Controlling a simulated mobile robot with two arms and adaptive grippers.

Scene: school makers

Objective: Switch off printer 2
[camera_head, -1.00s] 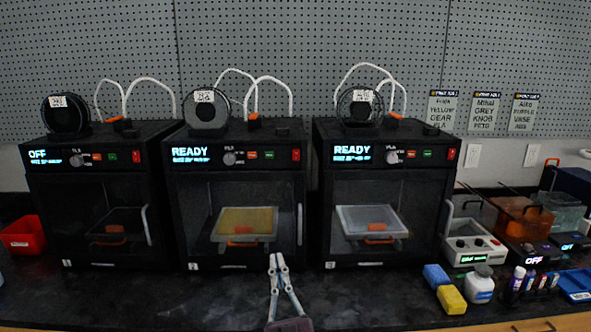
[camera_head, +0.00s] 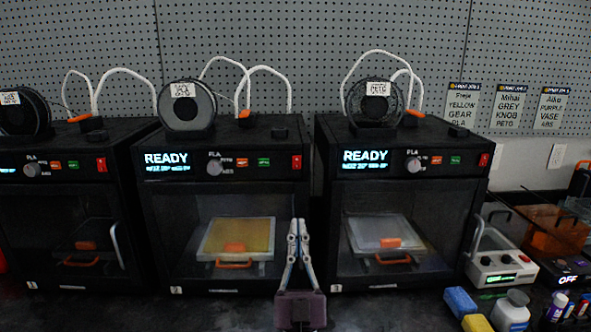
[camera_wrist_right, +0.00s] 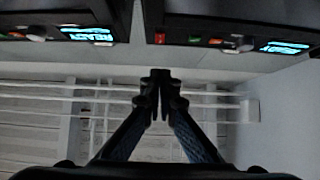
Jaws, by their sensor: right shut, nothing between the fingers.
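Printer 2 (camera_head: 222,187) is the black middle machine, with a lit READY display (camera_head: 167,161). Its red switch (camera_head: 296,162) is at the right end of the front panel. The wrist view looks upside down, and the red switch (camera_wrist_right: 160,37) shows there just beyond the fingertips in the picture. My right gripper (camera_head: 297,226) is shut and empty, pointing up in front of the right edge of printer 2, below the switch in the picture. Its closed fingertips (camera_wrist_right: 160,76) are apart from the switch. My left gripper is not in view.
Printer 3 (camera_head: 328,215) stands right of printer 2, also showing READY; another printer (camera_head: 50,214) stands left. A grey control box (camera_head: 500,268), a blue sponge (camera_head: 460,302) and a white bottle (camera_head: 511,311) sit at the right. A narrow gap separates printers 2 and 3.

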